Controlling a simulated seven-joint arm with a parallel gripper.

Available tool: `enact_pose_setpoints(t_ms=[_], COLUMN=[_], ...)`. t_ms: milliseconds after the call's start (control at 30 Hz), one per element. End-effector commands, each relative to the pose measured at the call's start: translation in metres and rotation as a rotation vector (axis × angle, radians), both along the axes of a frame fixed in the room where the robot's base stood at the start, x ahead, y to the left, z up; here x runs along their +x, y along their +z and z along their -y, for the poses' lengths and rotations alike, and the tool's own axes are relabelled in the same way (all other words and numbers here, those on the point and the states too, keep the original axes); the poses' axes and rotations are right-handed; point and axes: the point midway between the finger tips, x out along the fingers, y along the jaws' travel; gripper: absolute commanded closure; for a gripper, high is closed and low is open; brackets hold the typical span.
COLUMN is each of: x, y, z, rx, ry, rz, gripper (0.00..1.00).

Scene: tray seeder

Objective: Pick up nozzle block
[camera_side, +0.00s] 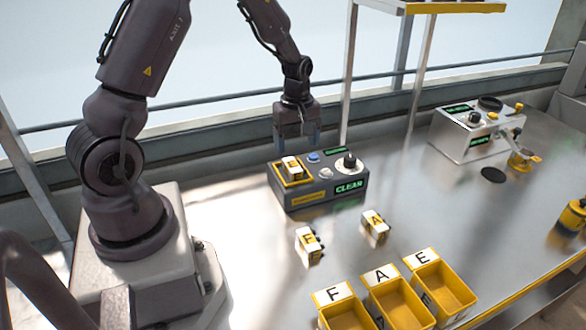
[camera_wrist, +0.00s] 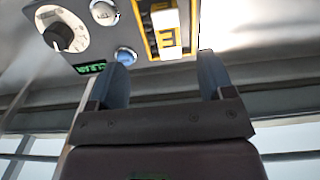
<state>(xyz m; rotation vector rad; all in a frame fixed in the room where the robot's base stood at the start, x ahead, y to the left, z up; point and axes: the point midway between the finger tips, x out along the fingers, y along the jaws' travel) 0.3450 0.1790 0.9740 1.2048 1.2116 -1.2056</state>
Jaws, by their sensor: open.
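A white-and-yellow nozzle block marked E (camera_side: 292,165) sits in a yellow-framed recess on top of the grey console (camera_side: 325,193). The E block (camera_wrist: 166,24) also shows in the wrist view, at the top, beyond and between the fingertips. Two similar blocks lie on the bench: an F block (camera_side: 308,246) and an A block (camera_side: 375,227). My gripper (camera_side: 297,140) is open and empty, pointing down just above and behind the console, apart from the E block. Its two fingers (camera_wrist: 163,72) show spread apart in the wrist view.
The console has a knob (camera_side: 348,163), a blue button (camera_side: 313,156) and a green display reading CLEAR (camera_side: 349,187). Yellow bins F (camera_side: 345,318), A (camera_side: 400,308) and E (camera_side: 447,290) stand at the front. A silver machine (camera_side: 466,135) stands at the back right.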

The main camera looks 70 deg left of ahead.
Motion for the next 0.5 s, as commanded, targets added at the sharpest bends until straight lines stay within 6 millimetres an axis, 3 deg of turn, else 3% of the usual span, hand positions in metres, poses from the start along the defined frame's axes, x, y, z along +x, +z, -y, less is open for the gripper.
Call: enact_pose_setpoints(t_ms=[167, 500], x=[-0.002, -0.005], y=[-0.012, -0.056], z=[0.000, -0.001], rx=[-0.001, 0.000], ry=[0.000, -0.002], rz=[-0.002, -0.001], gripper=[0.26, 0.26])
